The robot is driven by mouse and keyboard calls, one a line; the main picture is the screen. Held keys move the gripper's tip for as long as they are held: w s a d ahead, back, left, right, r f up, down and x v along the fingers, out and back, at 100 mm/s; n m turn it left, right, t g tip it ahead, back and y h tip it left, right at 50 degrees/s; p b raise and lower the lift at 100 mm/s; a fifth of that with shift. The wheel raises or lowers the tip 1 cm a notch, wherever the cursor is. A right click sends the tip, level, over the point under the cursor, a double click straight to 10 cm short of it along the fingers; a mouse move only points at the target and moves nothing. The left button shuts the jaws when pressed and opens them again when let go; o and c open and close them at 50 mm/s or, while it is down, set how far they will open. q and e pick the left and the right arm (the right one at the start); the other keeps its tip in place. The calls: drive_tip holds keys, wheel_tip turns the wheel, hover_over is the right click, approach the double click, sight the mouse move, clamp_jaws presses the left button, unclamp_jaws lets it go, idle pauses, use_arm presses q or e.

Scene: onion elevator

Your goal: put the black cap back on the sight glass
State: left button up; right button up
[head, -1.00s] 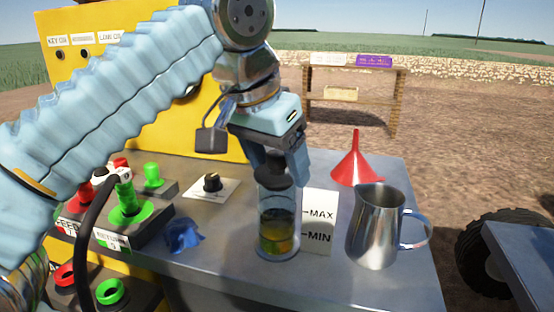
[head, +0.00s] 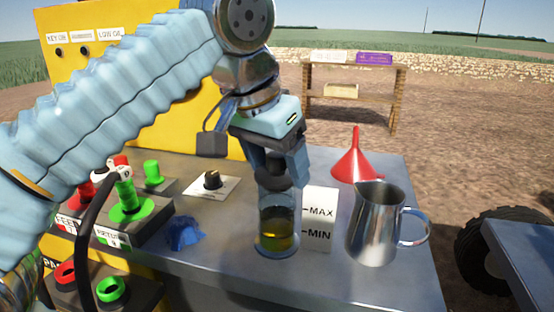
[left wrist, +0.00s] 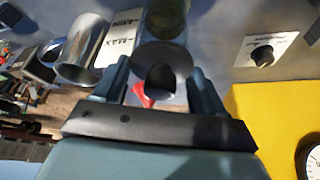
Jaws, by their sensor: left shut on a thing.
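The sight glass (head: 277,228) is a clear upright cylinder on the grey bench top, with yellow-brown oil in its lower part. It also shows in the left wrist view (left wrist: 168,18). My left gripper (head: 278,172) points down above it, shut on the black cap (head: 271,183). The cap's round disc and dark knob (left wrist: 160,77) show between the fingers in the left wrist view. The cap looks just above the glass's rim, slightly to its left; any contact is hard to tell. My right gripper is not in view.
A MAX/MIN card (head: 318,222) stands just right of the glass. A steel jug (head: 375,228) and a red funnel (head: 355,162) are farther right.

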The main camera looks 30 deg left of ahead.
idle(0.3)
use_arm(q)
drive_tip(key=o, duration=1.1)
wheel_tip(320, 180, up, 3)
drive_tip(key=p, duration=0.3)
drive_tip(key=shift+f, duration=0.1)
drive_tip(key=shift+r, duration=2.1)
